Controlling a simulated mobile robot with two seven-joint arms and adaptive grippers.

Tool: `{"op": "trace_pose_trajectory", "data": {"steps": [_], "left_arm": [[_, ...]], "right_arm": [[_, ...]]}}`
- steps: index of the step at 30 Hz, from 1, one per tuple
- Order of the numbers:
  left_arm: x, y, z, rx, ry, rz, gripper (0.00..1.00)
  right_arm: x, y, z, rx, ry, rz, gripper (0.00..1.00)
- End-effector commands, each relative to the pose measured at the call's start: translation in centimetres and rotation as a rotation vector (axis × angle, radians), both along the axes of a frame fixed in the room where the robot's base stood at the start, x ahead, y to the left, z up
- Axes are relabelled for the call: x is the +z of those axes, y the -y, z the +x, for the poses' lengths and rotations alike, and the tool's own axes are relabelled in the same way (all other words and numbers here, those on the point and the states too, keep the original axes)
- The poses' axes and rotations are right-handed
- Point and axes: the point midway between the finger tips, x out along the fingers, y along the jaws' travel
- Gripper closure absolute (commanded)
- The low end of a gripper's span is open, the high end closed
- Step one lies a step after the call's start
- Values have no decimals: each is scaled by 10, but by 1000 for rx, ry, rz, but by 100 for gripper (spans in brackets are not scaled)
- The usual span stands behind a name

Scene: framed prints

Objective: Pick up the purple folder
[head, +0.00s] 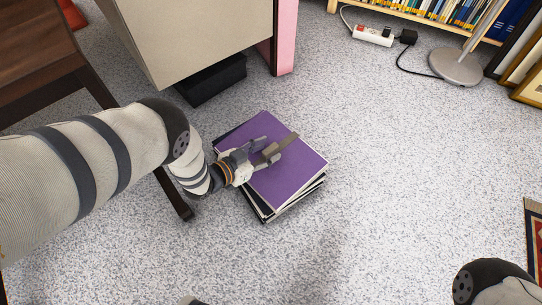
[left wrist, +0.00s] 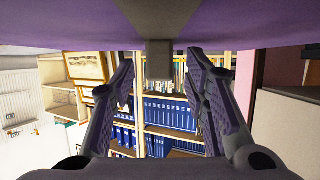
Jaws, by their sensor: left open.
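The purple folder (head: 290,180) lies flat on top of a small stack of dark and pale folders or books on the floor. My left gripper (head: 272,148) reaches in from the left over its upper middle, with its fingers low along the top face. In the left wrist view the purple surface (left wrist: 60,38) fills the top edge, and the two open fingers (left wrist: 160,80) stand apart. My right gripper is out of view.
A beige cabinet (head: 190,35) stands behind the stack, with a black box (head: 212,82) beneath it. A dark wooden chair or table leg (head: 175,195) is left of the stack. A power strip (head: 373,36) and lamp base (head: 455,67) are at the back right. Speckled floor is clear to the right.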

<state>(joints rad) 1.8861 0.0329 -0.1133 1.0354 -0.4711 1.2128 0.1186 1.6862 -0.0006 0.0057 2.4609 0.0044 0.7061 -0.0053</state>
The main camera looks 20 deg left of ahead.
Motion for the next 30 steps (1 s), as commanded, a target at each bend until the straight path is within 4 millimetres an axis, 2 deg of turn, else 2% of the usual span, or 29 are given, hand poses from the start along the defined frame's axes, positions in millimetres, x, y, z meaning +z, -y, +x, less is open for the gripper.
{"op": "trace_pose_trajectory", "data": {"steps": [2,8,21,23,27,30], "left_arm": [[1,0,0,0,0,0,58],[1,0,0,0,0,0,100],[7,0,0,1,3,-1,100],[15,0,0,1,4,-1,100],[45,0,1,1,10,-1,100],[69,-6,-16,2,10,0,100]], "right_arm": [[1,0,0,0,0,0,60],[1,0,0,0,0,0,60],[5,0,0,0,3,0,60],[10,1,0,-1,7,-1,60],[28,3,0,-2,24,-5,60],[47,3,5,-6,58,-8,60]]}}
